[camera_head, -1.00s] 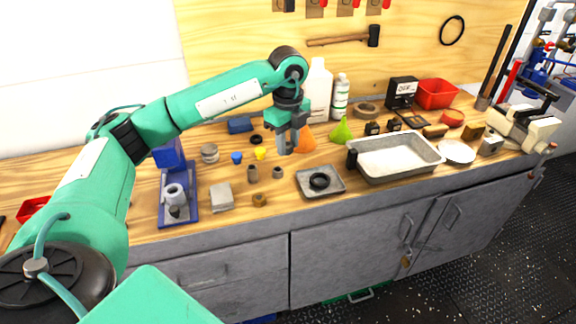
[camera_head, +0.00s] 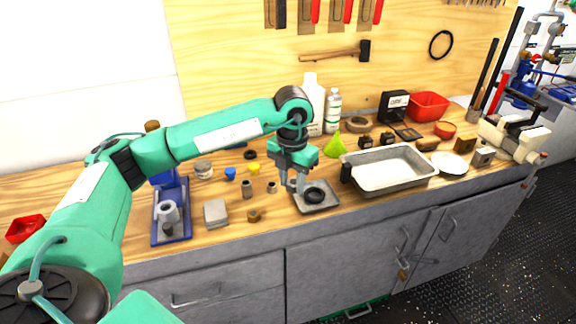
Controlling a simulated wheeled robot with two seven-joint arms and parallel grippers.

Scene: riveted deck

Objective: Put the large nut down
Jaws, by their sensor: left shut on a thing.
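My left gripper (camera_head: 293,186) is shut on the large nut, a small grey piece mostly hidden between the fingers. It is low over the left part of a small shallow grey tray (camera_head: 329,206) on the workbench. Whether the nut touches the tray cannot be told. A black ring (camera_head: 315,196) lies in the tray, just right of the fingers. My right gripper is not in view.
Small cylindrical parts (camera_head: 247,189) stand left of the gripper. A large metal pan (camera_head: 432,158) is to the right, with a green funnel (camera_head: 334,146) behind. A grey block (camera_head: 215,213) and a blue-based fixture (camera_head: 172,228) stand further left.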

